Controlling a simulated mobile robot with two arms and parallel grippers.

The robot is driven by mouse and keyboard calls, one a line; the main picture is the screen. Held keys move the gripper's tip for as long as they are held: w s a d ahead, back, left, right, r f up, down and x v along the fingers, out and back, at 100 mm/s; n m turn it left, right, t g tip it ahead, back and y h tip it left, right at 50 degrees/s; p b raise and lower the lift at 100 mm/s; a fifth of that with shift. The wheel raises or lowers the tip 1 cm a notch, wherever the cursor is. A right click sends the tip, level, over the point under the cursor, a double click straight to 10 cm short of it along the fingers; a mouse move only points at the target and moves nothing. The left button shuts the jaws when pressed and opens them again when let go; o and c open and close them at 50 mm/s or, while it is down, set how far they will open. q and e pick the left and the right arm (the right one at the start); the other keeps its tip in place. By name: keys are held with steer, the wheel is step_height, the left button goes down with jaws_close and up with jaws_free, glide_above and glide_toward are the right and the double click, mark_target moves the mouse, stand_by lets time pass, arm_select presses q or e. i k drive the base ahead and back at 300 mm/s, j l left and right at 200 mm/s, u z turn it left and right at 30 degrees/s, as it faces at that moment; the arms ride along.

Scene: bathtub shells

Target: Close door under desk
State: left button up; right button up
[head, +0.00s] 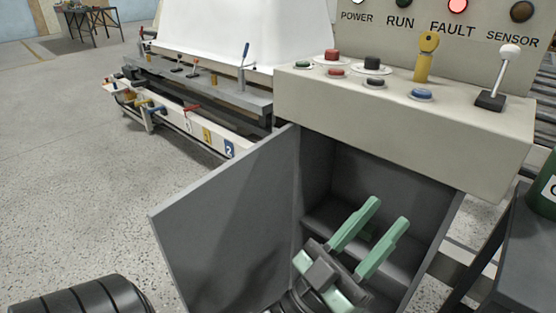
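The grey door (225,225) under the control desk (400,135) stands wide open and swings out to the left from its hinge side. The open cabinet (330,170) behind it shows a dark interior with a shelf. My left gripper (383,222) is in front of the cabinet opening, to the right of the door. Its two green fingers are spread apart with nothing between them. I cannot tell whether the fingers reach inside the cabinet. The wrist hides the lower right part of the door. My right gripper is not in view.
Buttons, a yellow key switch (426,58) and a lever (498,75) sit on the desk top. A machine bench with levers (210,85) stands at the back left. A dark table (525,250) with a green container (545,190) is at the right.

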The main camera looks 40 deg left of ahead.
mark_target(224, 241)
steer(key=k+j+z, duration=0.25)
steer(key=k+j, duration=0.4)
steer(key=k+j+z, duration=0.1)
steer(key=j, duration=0.35)
steer(key=k+j, duration=0.15)
steer(key=j, duration=0.25)
steer(key=k+j+z, duration=0.15)
steer(key=j, duration=1.25)
steer(key=k+j+z, duration=0.1)
steer(key=j, duration=0.25)
steer(key=k+j+z, duration=0.1)
steer(key=j, duration=0.2)
